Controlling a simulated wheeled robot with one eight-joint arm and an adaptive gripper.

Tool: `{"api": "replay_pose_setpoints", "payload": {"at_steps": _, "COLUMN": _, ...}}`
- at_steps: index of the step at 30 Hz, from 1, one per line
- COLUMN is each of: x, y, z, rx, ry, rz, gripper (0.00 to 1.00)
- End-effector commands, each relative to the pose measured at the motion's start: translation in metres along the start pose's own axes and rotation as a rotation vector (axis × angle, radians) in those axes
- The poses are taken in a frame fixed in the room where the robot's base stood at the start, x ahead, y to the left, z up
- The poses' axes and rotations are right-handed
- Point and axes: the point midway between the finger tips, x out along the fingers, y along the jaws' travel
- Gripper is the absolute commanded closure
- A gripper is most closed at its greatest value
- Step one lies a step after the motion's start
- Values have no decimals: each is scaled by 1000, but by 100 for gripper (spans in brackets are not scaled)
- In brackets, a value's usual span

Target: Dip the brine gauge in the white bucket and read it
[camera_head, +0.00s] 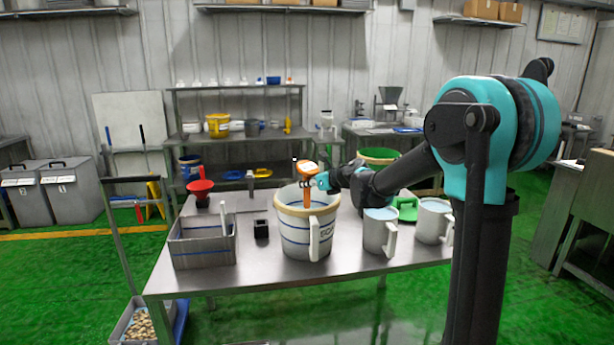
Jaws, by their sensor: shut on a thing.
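The white bucket (309,245) stands upright on the metal table, with a tan rim, blue lines, lettering and a white handle on its front. My gripper (313,181) is above the bucket's right rear rim and is shut on an orange gauge (307,170). The gauge has an orange head with a pale face above my gripper, and an orange stem pointing down into the bucket's mouth. The stem's lower end is hidden, so I cannot tell whether it touches the liquid. The face is too small to read.
On the metal table (350,262), a grey bin (203,250), a small black block (261,229) and a red funnel (201,189) are left of the bucket. Two white jugs (379,232) (433,220) and a green item (405,209) are on the right. Shelves (240,136) stand behind.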

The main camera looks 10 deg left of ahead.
Motion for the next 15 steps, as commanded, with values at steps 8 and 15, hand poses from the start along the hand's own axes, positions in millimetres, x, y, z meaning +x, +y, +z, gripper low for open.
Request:
{"api": "replay_pose_setpoints", "payload": {"at_steps": 8, "x": 12, "y": 0, "z": -28, "rx": 0, "ry": 0, "rz": 0, "gripper": 100}}
{"api": "replay_pose_setpoints", "payload": {"at_steps": 15, "x": 20, "y": 0, "z": -46, "rx": 0, "ry": 0, "rz": 0, "gripper": 100}}
